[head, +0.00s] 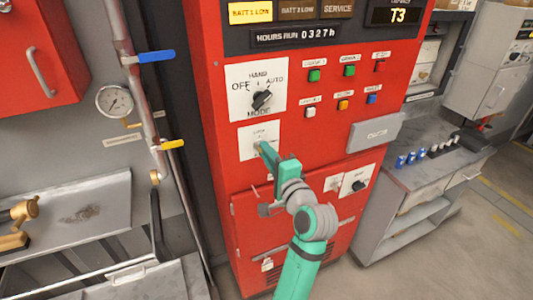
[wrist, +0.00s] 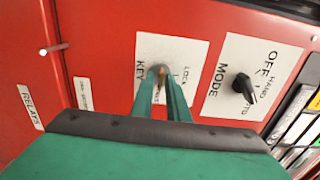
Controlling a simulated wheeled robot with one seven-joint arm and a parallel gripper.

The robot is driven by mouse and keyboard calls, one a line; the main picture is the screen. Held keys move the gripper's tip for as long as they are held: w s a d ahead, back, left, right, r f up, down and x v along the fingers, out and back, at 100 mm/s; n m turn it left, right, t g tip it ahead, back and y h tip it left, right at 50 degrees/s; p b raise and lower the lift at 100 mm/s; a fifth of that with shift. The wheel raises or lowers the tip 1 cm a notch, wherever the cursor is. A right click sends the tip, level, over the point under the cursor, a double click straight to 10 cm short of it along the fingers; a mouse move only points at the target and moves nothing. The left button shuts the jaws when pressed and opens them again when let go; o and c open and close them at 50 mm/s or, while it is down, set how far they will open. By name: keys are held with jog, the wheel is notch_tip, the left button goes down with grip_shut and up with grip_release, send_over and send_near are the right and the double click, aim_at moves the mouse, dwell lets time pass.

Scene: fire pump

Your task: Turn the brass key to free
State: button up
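The brass key (wrist: 161,84) sits in the lock on a white plate (wrist: 183,52) with KEY and LOCK lettering on a red cabinet. My gripper (wrist: 162,78) reaches the key with its two green fingers close together, one on each side, and looks shut on it. The fingers hide most of the key and part of the plate's lettering, so the key's angle is hard to read. In the head view my gripper (head: 262,148) is at the same white plate (head: 250,137), and the key is hidden behind the fingers.
The black MODE knob (head: 261,99) is just above the key plate; it also shows in the wrist view (wrist: 244,88). Several coloured buttons (head: 314,75) and a grey box (head: 375,132) are to the right. Pipes with a blue-handled valve (head: 156,56) stand left of the cabinet.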

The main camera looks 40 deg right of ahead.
jog(key=shift+o, duration=0.2)
jog(key=v, duration=1)
jog(key=shift+s, duration=0.35)
jog(key=shift+s, duration=0.1)
